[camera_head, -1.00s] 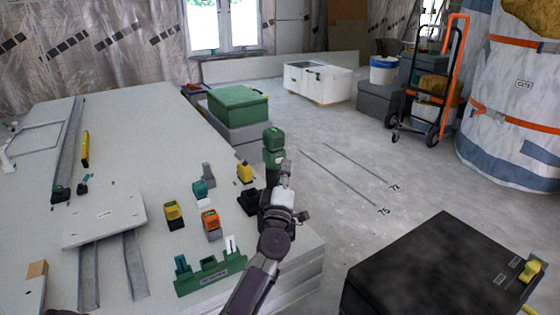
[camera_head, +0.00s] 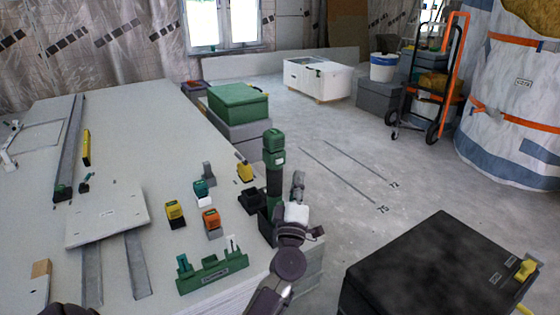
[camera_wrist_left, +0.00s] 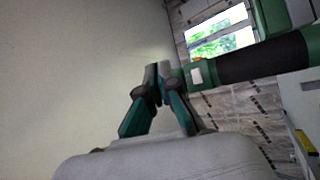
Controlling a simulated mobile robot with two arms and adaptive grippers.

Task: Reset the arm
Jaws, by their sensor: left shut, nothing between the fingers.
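My left gripper (camera_head: 298,184) points upward just right of an upright green and black tool (camera_head: 274,175) at the right edge of the pale board stack (camera_head: 130,130). In the left wrist view the gripper's teal and grey fingers (camera_wrist_left: 158,75) are shut with nothing between them. The tool's dark handle (camera_wrist_left: 265,60) lies to the right of the fingers there, apart from them. My right gripper is not in view.
Yellow, orange and teal small items, including an orange-topped one (camera_head: 211,218), stand on the boards beside a green rack (camera_head: 211,272). A black case (camera_head: 430,270) stands at right. A green box (camera_head: 238,101) sits behind. Open floor lies right of the gripper.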

